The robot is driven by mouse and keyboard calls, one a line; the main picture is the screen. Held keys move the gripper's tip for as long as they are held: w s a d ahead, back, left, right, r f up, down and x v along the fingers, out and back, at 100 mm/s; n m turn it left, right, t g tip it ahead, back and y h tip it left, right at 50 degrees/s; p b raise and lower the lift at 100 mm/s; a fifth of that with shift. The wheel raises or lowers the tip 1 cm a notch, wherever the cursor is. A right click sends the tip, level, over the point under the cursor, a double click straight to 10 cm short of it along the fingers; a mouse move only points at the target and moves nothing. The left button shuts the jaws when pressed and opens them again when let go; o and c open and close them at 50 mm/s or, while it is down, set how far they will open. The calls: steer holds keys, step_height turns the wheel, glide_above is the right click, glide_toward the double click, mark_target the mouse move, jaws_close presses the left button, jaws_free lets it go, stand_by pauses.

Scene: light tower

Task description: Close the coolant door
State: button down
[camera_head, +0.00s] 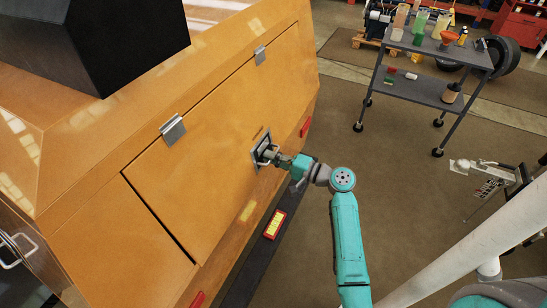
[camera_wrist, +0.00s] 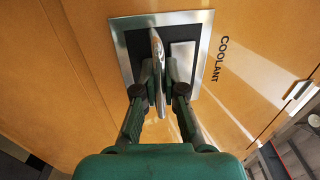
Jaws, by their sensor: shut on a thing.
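The coolant door (camera_head: 205,135) is a large orange panel on the side of the orange light tower body, with two metal hinges along its upper edge. It lies nearly flush with the body; a dark gap shows along its lower left edge. Its square latch plate (camera_head: 259,146) has a silver frame, and in the wrist view the latch (camera_wrist: 206,40) has a dark recess beside the word COOLANT. My gripper (camera_head: 268,155) is at the latch. In the wrist view my gripper (camera_wrist: 160,80) is shut on the upright metal latch handle (camera_wrist: 157,46), which sticks out of the recess.
A dark box (camera_head: 120,40) sits on top of the body. A wheeled grey cart (camera_head: 440,60) with bottles stands at the back right. A pale pole (camera_head: 470,240) crosses the lower right. Floor between is clear.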

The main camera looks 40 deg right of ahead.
steer(key=shift+w+a+f, duration=0.15)
steer(key=shift+w, duration=0.35)
steer(key=shift+w+a+f, duration=0.15)
steer(key=shift+w, duration=0.3)
steer(key=c, duration=1.2)
jaws_free()
steer(key=shift+w, duration=0.1)
steer(key=shift+c, duration=0.2)
steer(key=v, duration=1.2)
